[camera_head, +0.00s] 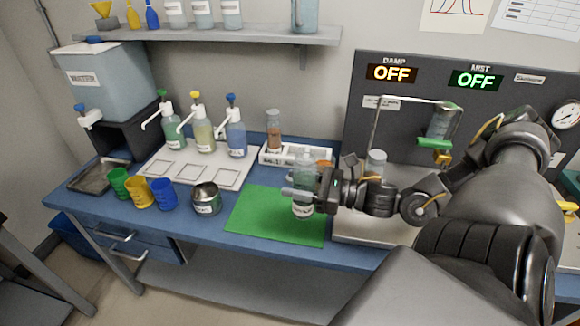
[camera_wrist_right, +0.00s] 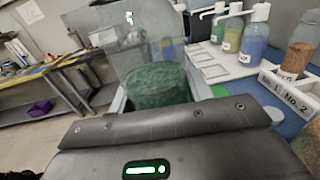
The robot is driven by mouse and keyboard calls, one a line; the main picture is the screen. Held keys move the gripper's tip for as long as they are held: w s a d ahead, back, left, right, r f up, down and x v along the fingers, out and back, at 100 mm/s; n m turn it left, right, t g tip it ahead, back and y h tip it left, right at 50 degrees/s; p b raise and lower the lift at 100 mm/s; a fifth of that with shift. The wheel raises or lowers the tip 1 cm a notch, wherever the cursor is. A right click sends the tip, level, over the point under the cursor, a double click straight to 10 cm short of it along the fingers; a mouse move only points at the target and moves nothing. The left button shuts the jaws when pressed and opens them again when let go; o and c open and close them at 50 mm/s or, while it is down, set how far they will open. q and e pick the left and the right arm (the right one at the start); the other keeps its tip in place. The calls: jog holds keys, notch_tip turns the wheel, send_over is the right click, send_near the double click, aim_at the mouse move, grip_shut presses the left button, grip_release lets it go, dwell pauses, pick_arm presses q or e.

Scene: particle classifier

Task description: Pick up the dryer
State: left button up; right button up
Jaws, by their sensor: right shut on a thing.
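A clear cylindrical container with a small label (camera_head: 303,209) stands over the green mat (camera_head: 255,215). Its label is too small to read, so I cannot tell for sure that it is the dryer. My right gripper (camera_head: 303,193) reaches in from the right and is shut on this container at mid-height. In the right wrist view the clear container (camera_wrist_right: 150,52) is between the fingers, with green showing through it. I cannot tell whether its base touches the mat. My left gripper is not in view.
A metal cup (camera_head: 206,199) and coloured cups (camera_head: 163,194) stand left of the mat. Behind are pump bottles (camera_head: 203,136) on a white tray and a white rack (camera_head: 292,155) with a brown-filled bottle (camera_head: 273,133). Right is a grey panel (camera_head: 395,125) with a clear cylinder (camera_head: 376,162).

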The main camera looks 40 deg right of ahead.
aim_at(310, 187)
jog(key=shift+s+a+r+p, duration=0.1)
jog(key=shift+s+r+p, duration=0.2)
jog(key=shift+s, duration=0.35)
jog(key=shift+s+d+r+p, duration=0.1)
jog(key=shift+s+r+p, duration=0.2)
jog(key=shift+s, duration=0.3)
jog(key=shift+s+a+r+p, duration=0.1)
jog(key=shift+s+r+p, duration=0.2)
jog(key=shift+s, duration=0.35)
jog(key=shift+s, duration=0.1)
jog(key=shift+r, duration=0.1)
